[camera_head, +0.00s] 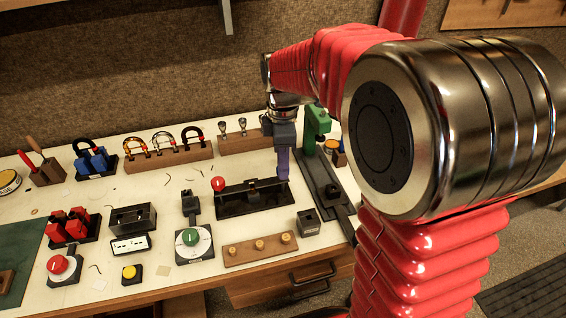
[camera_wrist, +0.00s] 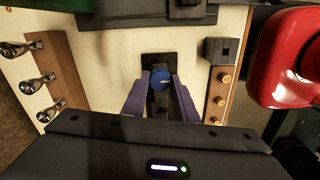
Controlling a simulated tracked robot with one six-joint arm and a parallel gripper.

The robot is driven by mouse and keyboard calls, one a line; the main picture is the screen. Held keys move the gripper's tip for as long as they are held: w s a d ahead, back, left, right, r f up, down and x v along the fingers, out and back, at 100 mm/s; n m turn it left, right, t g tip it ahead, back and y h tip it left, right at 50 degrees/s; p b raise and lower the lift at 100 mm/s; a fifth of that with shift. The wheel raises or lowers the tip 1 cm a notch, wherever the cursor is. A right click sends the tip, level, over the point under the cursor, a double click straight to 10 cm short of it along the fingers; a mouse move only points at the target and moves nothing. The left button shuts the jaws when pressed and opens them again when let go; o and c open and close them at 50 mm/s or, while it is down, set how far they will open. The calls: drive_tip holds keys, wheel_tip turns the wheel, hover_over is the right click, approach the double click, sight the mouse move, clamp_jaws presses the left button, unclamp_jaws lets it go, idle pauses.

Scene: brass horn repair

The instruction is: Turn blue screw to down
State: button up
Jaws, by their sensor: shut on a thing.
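The blue screw (camera_wrist: 159,80) shows in the wrist view as a round blue head with a pale mark running towards the right of that picture. My gripper (camera_wrist: 160,86) has its two purple fingers on either side of the head, shut on it. In the head view my gripper (camera_head: 284,178) points down at the right end of a long black fixture (camera_head: 238,205). The screw is hidden behind my fingers there. Part of the black fixture (camera_wrist: 157,61) shows around the screw in the wrist view.
A red ball-topped lever (camera_head: 218,184) stands by the fixture's left part. A green-topped clamp stand (camera_head: 316,122) is close on the right. A wooden strip with brass knobs (camera_head: 260,249) and a small black block (camera_head: 308,223) lie in front.

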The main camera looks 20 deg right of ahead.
drive_tip(key=shift+w+r, duration=0.1)
drive_tip(key=o, duration=1.1)
drive_tip(key=shift+c, duration=0.2)
wheel_tip(320, 180, up, 14)
drive_tip(key=shift+f, duration=0.2)
